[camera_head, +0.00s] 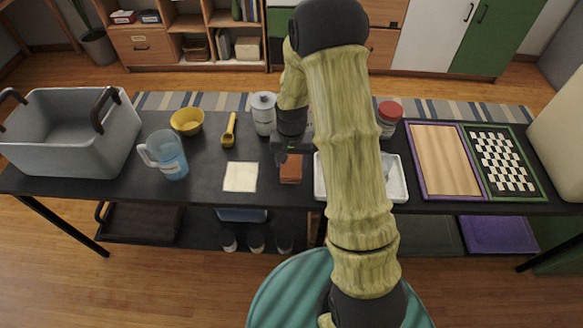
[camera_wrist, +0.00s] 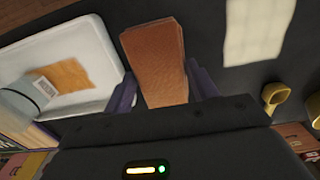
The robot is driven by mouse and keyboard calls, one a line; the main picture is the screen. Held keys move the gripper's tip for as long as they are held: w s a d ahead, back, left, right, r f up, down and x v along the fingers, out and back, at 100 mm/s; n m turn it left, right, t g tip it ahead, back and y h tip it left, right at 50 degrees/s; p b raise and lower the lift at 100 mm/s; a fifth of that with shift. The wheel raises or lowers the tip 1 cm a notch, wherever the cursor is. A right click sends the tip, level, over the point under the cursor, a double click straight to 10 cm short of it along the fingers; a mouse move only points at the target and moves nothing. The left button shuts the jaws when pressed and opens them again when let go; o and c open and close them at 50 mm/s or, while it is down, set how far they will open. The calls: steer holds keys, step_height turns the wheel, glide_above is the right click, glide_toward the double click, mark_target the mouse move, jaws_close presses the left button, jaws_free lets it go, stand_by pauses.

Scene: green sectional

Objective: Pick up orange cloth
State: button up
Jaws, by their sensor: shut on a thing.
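The orange cloth (camera_head: 291,171) is a folded rust-orange rectangle on the black table, left of the white tray. In the wrist view the orange cloth (camera_wrist: 156,55) sits between the two dark fingers of my gripper (camera_wrist: 163,82), its far end sticking out beyond them. My gripper (camera_head: 292,146) is shut on its near part. The head view shows the cloth low, at the table top; I cannot tell whether it is clear of the surface. My arm hides part of the tray.
The white tray (camera_head: 402,188) holds a grey labelled container (camera_wrist: 30,92) and a flat orange piece (camera_wrist: 70,75). A cream square (camera_head: 240,177) lies left. A blue pitcher (camera_head: 168,156), yellow bowl (camera_head: 187,122), yellow scoop (camera_head: 229,132), white canister (camera_head: 263,113) and red-lidded jar (camera_head: 388,119) stand around.

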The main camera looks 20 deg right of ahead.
mark_target(291, 163)
step_height(291, 163, up, 5)
steer(key=shift+f, duration=0.1)
stand_by(0.5)
steer(key=shift+o, duration=0.6)
steer(key=shift+c, duration=0.2)
steer(key=shift+a+f, duration=0.1)
